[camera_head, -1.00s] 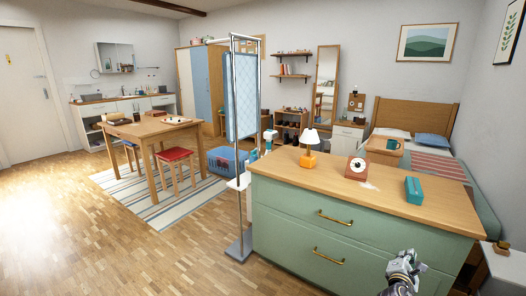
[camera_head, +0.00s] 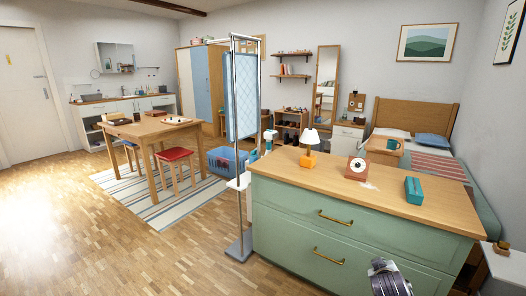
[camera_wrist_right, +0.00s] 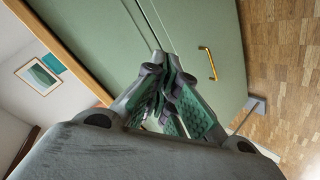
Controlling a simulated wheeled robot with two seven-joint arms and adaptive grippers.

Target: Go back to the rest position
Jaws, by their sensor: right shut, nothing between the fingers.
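The green dresser (camera_head: 345,225) with a wooden top stands at the front right in the head view. Its upper drawer (camera_head: 335,217) and lower drawer (camera_head: 328,256) have brass handles, and both fronts look flush. My right arm shows at the lower right in front of the dresser; its fingers cannot be made out there. In the right wrist view my right gripper (camera_wrist_right: 168,75) is shut and empty, in front of the green dresser front (camera_wrist_right: 205,30). A brass handle (camera_wrist_right: 208,63) shows to its right, apart from it. My left gripper is in neither view.
On the dresser top are an orange lamp (camera_head: 308,160), a brown box with a white dial (camera_head: 356,168) and a teal box (camera_head: 413,190). A metal-framed screen (camera_head: 241,95) stands at the dresser's left end. The wood floor (camera_head: 150,255) at the front left is clear.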

